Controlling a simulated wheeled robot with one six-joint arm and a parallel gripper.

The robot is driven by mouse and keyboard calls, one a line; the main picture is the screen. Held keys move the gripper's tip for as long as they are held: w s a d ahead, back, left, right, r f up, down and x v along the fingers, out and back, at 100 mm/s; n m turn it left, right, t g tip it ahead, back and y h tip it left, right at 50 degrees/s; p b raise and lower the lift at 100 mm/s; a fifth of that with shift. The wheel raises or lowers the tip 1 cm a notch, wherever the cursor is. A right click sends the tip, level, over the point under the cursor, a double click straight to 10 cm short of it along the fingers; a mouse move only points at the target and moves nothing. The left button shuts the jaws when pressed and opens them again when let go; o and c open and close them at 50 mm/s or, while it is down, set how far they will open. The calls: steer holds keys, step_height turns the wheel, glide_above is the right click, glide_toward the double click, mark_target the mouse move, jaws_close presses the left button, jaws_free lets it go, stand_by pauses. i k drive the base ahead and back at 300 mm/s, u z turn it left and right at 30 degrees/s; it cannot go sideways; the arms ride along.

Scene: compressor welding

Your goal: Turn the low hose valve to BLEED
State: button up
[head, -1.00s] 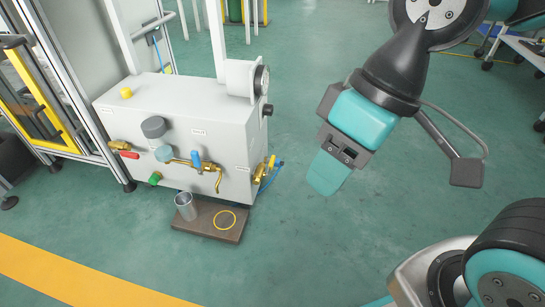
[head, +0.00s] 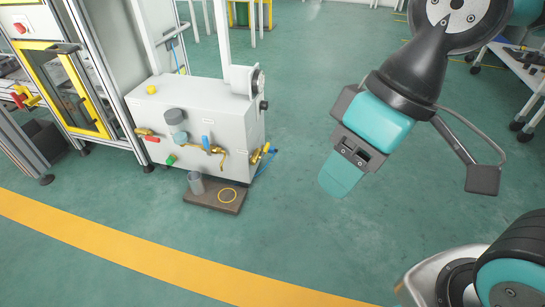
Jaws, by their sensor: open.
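A white box-shaped unit (head: 232,120) stands left of centre with several small fittings. On its front are a valve with a red handle (head: 152,139), a brass valve with a blue handle (head: 206,143) and a green knob (head: 171,160). A brass fitting (head: 260,154) with a yellow part sits on its right side, by a blue hose (head: 270,162). The labels are too small to read, so I cannot tell which valve is the low hose one or its setting. My gripper (head: 342,176) is open and empty, pointing down, well right of the unit and apart from it.
A framed enclosure with a yellow-edged door (head: 80,90) stands left of the unit. The green floor between the unit and my arm is clear.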

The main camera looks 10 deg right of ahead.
mark_target(265, 151)
steer(key=z, duration=0.5)
steer(key=i, duration=1.05)
steer(key=u, duration=0.2)
